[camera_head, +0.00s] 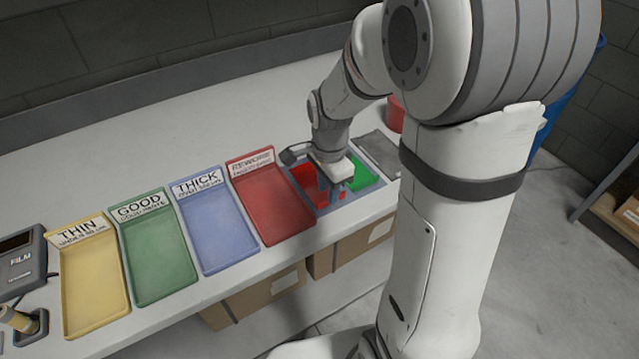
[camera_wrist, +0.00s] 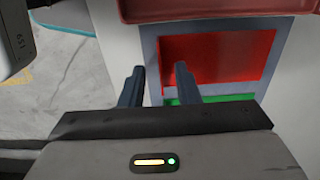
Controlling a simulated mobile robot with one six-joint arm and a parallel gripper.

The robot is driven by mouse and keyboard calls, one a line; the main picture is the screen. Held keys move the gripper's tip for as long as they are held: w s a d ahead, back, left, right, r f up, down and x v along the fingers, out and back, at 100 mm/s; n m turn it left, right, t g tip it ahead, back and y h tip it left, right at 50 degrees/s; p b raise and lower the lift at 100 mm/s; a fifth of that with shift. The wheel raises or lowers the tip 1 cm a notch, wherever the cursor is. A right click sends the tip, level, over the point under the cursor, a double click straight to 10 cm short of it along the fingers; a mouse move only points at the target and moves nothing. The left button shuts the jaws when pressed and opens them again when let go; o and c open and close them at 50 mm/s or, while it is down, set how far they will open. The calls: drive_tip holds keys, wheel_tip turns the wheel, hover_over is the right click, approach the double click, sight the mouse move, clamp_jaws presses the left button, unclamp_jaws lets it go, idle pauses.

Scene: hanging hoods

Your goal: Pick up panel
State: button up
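A red panel (camera_head: 306,180) and a green panel (camera_head: 362,175) lie in a grey-blue tray (camera_head: 352,206) near the right end of the bench. My gripper (camera_head: 334,192) is over this tray and hides part of both panels. Only a strip of the green panel (camera_wrist: 228,98) shows. I cannot tell the fingers' height above the panels.
Left of the panel tray stand empty sorting trays: red REWORK (camera_head: 272,213), blue THICK (camera_head: 217,235), green GOOD (camera_head: 157,262) and yellow THIN (camera_head: 95,290). A film gauge (camera_head: 20,262) is at far left. A grey plate (camera_head: 380,152) and a red container (camera_head: 395,115) are to the right.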

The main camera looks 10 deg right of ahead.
wheel_tip(320, 180, down, 2)
drive_tip(key=shift+f, duration=0.25)
clamp_jaws()
idle(0.3)
